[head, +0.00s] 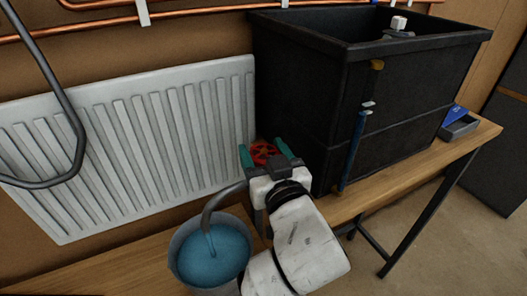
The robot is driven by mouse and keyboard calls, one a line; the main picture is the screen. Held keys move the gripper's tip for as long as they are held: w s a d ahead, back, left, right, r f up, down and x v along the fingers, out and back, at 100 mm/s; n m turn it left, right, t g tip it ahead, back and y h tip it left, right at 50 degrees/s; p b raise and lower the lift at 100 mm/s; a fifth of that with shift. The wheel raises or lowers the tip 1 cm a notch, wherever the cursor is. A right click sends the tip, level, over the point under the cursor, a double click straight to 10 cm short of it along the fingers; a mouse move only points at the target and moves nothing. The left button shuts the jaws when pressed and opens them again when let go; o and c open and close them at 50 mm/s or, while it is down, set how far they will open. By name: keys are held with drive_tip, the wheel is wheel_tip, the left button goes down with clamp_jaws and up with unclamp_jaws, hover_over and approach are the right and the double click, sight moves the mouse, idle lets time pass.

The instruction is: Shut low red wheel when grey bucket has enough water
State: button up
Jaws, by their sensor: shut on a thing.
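The low red wheel (263,155) shows beside the radiator's lower right corner. My gripper (265,152) is shut on it, one green-tipped finger on each side. The grey bucket (174,263) stands at the lower middle, in front of the radiator. Blue water (216,254) fills much of it, with its surface below the rim. A grey curved spout (216,202) ends over the bucket, and a stream seems to run from it into the water. My arm hides the bucket's lower right side and what lies below the wheel.
A white radiator (150,140) is on the wall at left. A large black tank (400,110) stands on the wooden bench (385,182) close right of my gripper. Copper pipes (200,17) run above. Floor is clear at lower right.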

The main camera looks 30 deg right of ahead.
drive_tip(key=shift+r, duration=0.15)
drive_tip(key=shift+c, duration=1.2)
drive_tip(key=shift+m+h+b, duration=0.3)
drive_tip(key=shift+h+b, duration=0.2)
drive_tip(key=shift+b, duration=0.2)
drive_tip(key=shift+f+m+h+b, duration=0.2)
drive_tip(key=shift+m+h+b, duration=0.4)
drive_tip(key=shift+h+b, duration=0.35)
drive_tip(key=m+g+h+b, duration=0.2)
drive_tip(key=h+b, duration=0.1)
drive_tip(key=m+g+h+b, duration=0.4)
drive_tip(key=h, duration=0.1)
drive_tip(key=shift+r+m+b, duration=0.1)
drive_tip(key=shift+m+b, duration=0.2)
drive_tip(key=shift+s+r+m+g+h+b, duration=0.1)
drive_tip(key=shift+r+m+g+h+b, duration=0.1)
drive_tip(key=shift+m+g+h+b, duration=1.15)
drive_tip(key=shift+g+p, duration=0.45)
drive_tip(key=shift+g, duration=0.2)
drive_tip(key=shift+r, duration=0.1)
